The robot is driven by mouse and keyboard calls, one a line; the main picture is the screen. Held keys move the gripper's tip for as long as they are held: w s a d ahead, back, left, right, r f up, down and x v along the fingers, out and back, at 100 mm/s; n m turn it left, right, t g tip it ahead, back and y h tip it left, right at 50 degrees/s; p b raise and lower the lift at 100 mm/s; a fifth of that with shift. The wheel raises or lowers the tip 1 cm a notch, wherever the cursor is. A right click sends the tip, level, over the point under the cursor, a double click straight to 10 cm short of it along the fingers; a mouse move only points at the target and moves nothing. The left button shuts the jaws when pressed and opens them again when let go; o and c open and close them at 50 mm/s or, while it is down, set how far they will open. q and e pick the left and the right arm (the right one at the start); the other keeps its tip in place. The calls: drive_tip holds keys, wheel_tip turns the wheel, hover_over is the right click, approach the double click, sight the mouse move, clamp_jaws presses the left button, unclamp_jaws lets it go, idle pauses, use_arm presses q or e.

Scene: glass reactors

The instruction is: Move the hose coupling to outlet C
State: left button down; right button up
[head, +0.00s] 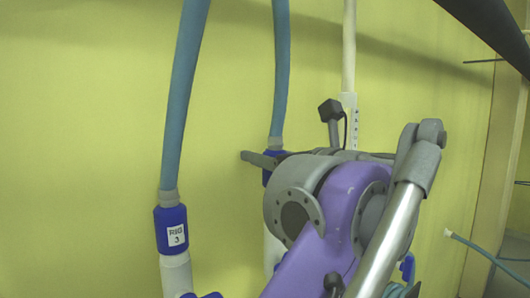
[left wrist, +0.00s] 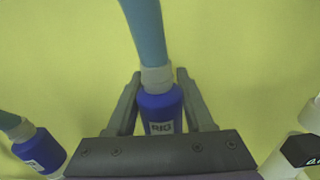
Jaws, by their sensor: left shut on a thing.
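A blue hose coupling (head: 267,177) with a grey collar and a teal hose is partly hidden behind my arm in the head view. In the left wrist view the same coupling (left wrist: 160,105) has a white label reading "RIG", its lower part cut off by my gripper body. My left gripper (left wrist: 160,76) has one finger on each side of it and is shut on it. In the head view a finger of this gripper (head: 256,160) shows beside the coupling. I cannot read any outlet letter, so I cannot tell which outlet is C. My right gripper is not in view.
Another blue coupling (head: 171,230), labelled "RIG 3", joins a teal hose to a white pipe (head: 176,272) at left. It also shows in the left wrist view (left wrist: 41,151). A white pipe (head: 349,110) with a marked strip stands behind my arm. A yellow-green wall is close behind.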

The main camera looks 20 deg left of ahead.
use_arm(q)
drive_tip(key=shift+s+d+f, duration=0.1)
drive_tip(key=shift+f, duration=0.15)
idle(0.5)
drive_tip(key=shift+f+b, duration=0.65)
drive_tip(key=shift+f, duration=1.2)
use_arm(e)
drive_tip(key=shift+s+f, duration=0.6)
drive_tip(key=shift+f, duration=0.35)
use_arm(q)
drive_tip(key=shift+f, duration=0.6)
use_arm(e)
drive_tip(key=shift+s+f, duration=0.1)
use_arm(q)
drive_tip(key=shift+c, duration=1)
unclamp_jaws()
drive_tip(key=shift+d, duration=0.1)
drive_tip(key=v, duration=1)
drive_tip(key=shift+s+d+b, duration=0.25)
drive_tip(key=shift+b, duration=0.05)
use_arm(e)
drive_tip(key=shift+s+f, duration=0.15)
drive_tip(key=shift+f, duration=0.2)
